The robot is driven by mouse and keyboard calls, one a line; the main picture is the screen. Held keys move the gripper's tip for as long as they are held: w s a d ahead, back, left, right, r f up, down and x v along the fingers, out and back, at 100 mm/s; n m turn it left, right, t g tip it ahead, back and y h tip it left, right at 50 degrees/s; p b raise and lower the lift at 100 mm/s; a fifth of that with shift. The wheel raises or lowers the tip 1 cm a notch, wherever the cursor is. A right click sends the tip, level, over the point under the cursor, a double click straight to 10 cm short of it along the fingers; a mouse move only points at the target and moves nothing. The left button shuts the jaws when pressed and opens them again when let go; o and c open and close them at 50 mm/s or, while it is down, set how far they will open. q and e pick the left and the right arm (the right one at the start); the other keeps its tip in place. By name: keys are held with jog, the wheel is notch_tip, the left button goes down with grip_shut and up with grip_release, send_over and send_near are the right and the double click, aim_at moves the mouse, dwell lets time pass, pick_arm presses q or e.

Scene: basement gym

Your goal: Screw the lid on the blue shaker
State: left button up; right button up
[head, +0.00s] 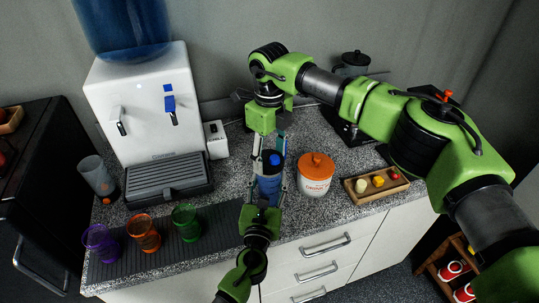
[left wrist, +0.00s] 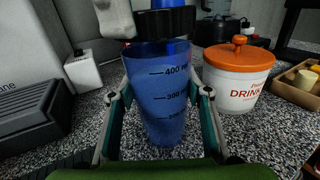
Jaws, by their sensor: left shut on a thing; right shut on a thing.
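The blue shaker (head: 268,188) stands upright on the speckled counter; in the left wrist view its translucent body (left wrist: 160,105) shows dark volume marks. My left gripper (left wrist: 158,95) is shut on the shaker body, one finger on each side. The black lid (left wrist: 165,22) with a blue part on it (head: 275,159) is at the shaker's mouth; I cannot tell whether its thread is engaged. My right gripper (head: 268,150) comes down from above and is shut on the lid. One of its pale fingers (left wrist: 115,18) shows at the lid's left side.
A white jar with an orange lid (head: 315,176) stands close on the right, beside a wooden tray (head: 376,197) of small items. A water dispenser (head: 145,105), a grey cup (head: 97,175) and purple, orange and green glasses (head: 187,222) are on the left.

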jog(key=shift+f, duration=0.5)
jog(key=m, duration=1)
jog(key=shift+m, duration=0.3)
jog(key=m, duration=1)
jog(key=shift+a+f, duration=0.1)
jog(key=m, duration=0.6)
jog(key=shift+w, duration=0.1)
jog(key=m, duration=0.7)
